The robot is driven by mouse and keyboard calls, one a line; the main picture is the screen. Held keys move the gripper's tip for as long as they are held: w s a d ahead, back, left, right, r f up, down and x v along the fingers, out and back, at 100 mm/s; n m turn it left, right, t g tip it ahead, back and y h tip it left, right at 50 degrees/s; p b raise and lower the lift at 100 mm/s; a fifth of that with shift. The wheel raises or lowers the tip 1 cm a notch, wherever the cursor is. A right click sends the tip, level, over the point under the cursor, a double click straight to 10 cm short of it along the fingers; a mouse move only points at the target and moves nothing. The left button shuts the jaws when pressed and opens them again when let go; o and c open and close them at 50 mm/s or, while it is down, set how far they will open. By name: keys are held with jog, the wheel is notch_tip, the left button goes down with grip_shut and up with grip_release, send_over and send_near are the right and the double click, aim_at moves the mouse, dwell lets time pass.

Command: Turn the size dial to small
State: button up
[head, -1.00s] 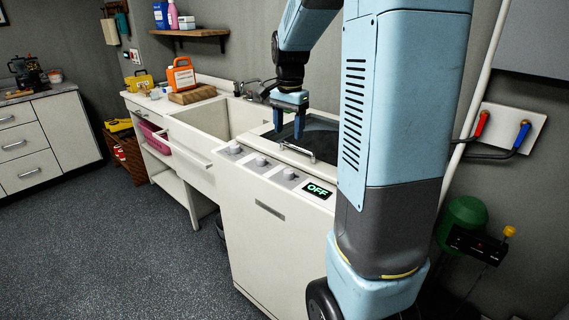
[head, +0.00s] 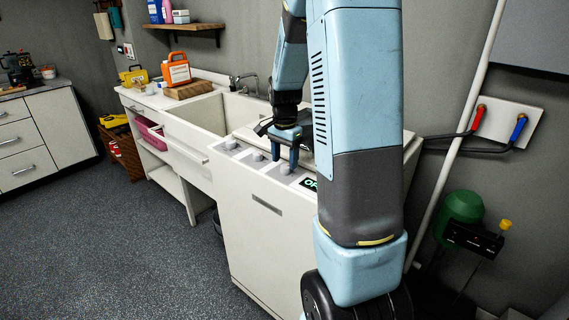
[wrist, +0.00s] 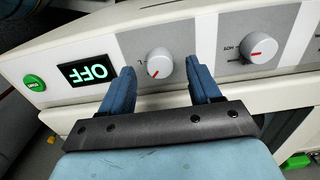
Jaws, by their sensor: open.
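A white dial (wrist: 159,62) with a red mark sits on the washer's grey panel, with a small letter like "L" beside it. The mark points down and to the left in the wrist view. My gripper (wrist: 164,78) is open, with one blue finger on each side of this dial and the dial not gripped. In the head view my gripper (head: 285,155) points down just above the rightmost dial (head: 286,170).
The display (wrist: 88,72) reads OFF, and a green button (wrist: 34,83) lies beyond it. A third dial (head: 231,144) is at the panel's left end. The sink (head: 205,112) and an orange jug (head: 176,69) are farther left. The floor in front is clear.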

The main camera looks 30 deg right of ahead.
jog(key=shift+f, duration=1.05)
jog(key=shift+c, duration=0.3)
jog(key=c, duration=1)
jog(key=n, duration=0.4)
jog(key=shift+d+n, duration=0.1)
jog(key=shift+n, duration=2.4)
